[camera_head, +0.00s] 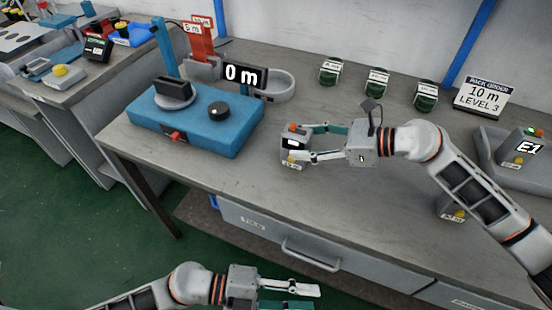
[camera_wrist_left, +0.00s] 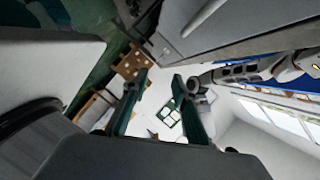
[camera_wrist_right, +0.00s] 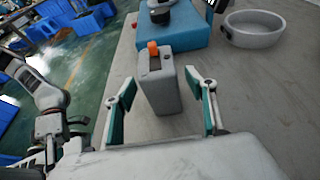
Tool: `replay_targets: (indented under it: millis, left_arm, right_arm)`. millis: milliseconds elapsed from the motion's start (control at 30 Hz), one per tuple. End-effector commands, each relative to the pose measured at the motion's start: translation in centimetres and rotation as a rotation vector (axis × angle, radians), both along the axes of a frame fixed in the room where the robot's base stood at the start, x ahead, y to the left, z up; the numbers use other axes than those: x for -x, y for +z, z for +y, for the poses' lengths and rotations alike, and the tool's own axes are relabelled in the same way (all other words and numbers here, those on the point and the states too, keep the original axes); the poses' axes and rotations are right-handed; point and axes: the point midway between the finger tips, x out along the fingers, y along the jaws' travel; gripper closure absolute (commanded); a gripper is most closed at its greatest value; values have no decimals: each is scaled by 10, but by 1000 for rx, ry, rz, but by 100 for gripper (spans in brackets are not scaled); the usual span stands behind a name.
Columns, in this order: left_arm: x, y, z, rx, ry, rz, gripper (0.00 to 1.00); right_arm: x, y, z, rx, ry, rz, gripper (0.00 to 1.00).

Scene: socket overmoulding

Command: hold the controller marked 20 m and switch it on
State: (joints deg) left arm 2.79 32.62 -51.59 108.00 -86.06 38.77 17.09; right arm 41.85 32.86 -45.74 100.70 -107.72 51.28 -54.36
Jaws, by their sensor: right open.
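A small grey controller (camera_head: 296,144) with an orange switch on top and a label stands upright on the bench; its label is too small to read. It also shows in the right wrist view (camera_wrist_right: 160,85). My right gripper (camera_head: 307,142) is open at its right side, with the fingers apart and pointing at it; a firm hold does not show. Another controller (camera_head: 450,209) with a yellow button stands partly behind my right arm, its label unclear. My left gripper (camera_head: 292,297) is open and empty, in front of the bench near the bottom edge.
Several green spools (camera_head: 376,82) and a 10 m LEVEL 3 order card (camera_head: 482,96) stand behind. A grey E1 unit (camera_head: 520,150) is at right.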

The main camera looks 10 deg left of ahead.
Motion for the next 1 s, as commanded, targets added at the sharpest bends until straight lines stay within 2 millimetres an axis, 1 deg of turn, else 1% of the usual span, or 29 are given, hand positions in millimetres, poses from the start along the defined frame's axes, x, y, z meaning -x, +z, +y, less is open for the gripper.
replay_targets:
  millis: [33, 133, 233, 367, 467, 567, 667, 800, 867, 900, 1000]
  left_arm:
    - [-1, 8, 2, -3, -78, -46, 72]
    - [5, 22, 8, -5, -236, -114, 72]
    - [11, 34, 21, -13, -390, -178, 72]
    - [15, 50, 45, -27, -582, -245, 72]
    - [10, 63, 66, -42, -706, -294, 72]
    - [-9, 77, 83, -55, -779, -355, 72]
    - [-43, 94, 93, -65, -803, -442, 72]
    - [-96, 126, 104, -80, -810, -579, 72]
    - [-117, 141, 107, -86, -817, -646, 72]
    - [-131, 151, 109, -93, -826, -696, 72]
    - [-163, 172, 109, -120, -877, -849, 72]
  right_arm:
    - [0, 0, 0, 0, 0, 0, 44]
    - [0, 0, 0, 0, 0, 0, 44]
    - [0, 0, 0, 0, 0, 0, 44]
    - [0, 0, 0, 0, 0, 0, 44]
    - [0, 0, 0, 0, 0, 0, 44]
    - [0, 0, 0, 0, 0, 0, 44]
    - [0, 0, 0, 0, 0, 0, 44]
    - [0, 0, 0, 0, 0, 0, 44]
    - [0, 0, 0, 0, 0, 0, 44]
    - [0, 0, 0, 0, 0, 0, 44]
    - [0, 0, 0, 0, 0, 0, 44]
